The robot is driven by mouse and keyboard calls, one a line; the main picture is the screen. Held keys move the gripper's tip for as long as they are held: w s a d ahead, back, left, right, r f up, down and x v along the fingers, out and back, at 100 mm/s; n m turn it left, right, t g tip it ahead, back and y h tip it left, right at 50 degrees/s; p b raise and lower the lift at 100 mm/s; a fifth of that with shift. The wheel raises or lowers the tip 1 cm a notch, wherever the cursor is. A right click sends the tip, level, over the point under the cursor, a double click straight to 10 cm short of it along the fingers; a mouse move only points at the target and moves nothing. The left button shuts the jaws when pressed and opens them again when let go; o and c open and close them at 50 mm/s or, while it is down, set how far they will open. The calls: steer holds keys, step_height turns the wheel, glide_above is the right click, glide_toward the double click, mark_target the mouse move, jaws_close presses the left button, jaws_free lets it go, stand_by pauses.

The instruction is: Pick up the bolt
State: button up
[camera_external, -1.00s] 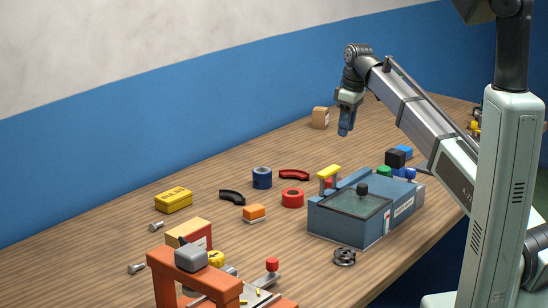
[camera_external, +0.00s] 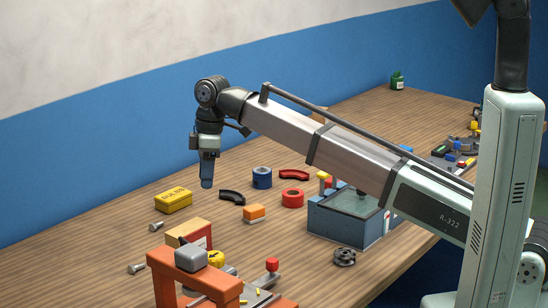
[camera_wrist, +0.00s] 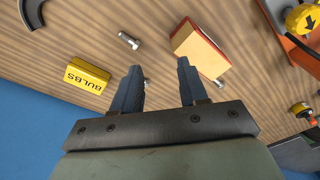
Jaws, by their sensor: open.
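Two small silver bolts lie on the table. One bolt (camera_external: 156,226) is in front of the yellow BULBS box (camera_external: 173,200); the other bolt (camera_external: 137,268) is farther left and nearer the camera. The wrist view shows one bolt (camera_wrist: 129,40) beyond the left finger and another bolt (camera_wrist: 218,84) beside the right finger, near the tan-and-red box. My gripper (camera_external: 206,184) hangs fingers down above the table, right of the BULBS box. In the wrist view my gripper (camera_wrist: 159,68) is open, with bare wood between its fingers.
The tan-and-red box (camera_external: 190,235) and an orange frame (camera_external: 195,268) stand near the bolts. A black curved part (camera_external: 232,197), blue roll (camera_external: 262,177), red roll (camera_external: 292,198) and orange block (camera_external: 254,213) lie to the right. A blue-grey case (camera_external: 345,222) is partly behind my arm.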

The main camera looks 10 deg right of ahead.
mark_target(137, 267)
steer(key=s+a+f+n+h, duration=0.1)
steer(key=s+a+n, duration=0.7)
steer(key=s+a, duration=0.7)
steer(key=shift+a, duration=1.45)
step_height(137, 267, down, 14)
steer(key=shift+d+r, duration=0.1)
steer(key=shift+r, duration=0.05)
steer(key=shift+c, duration=0.2)
jaws_close()
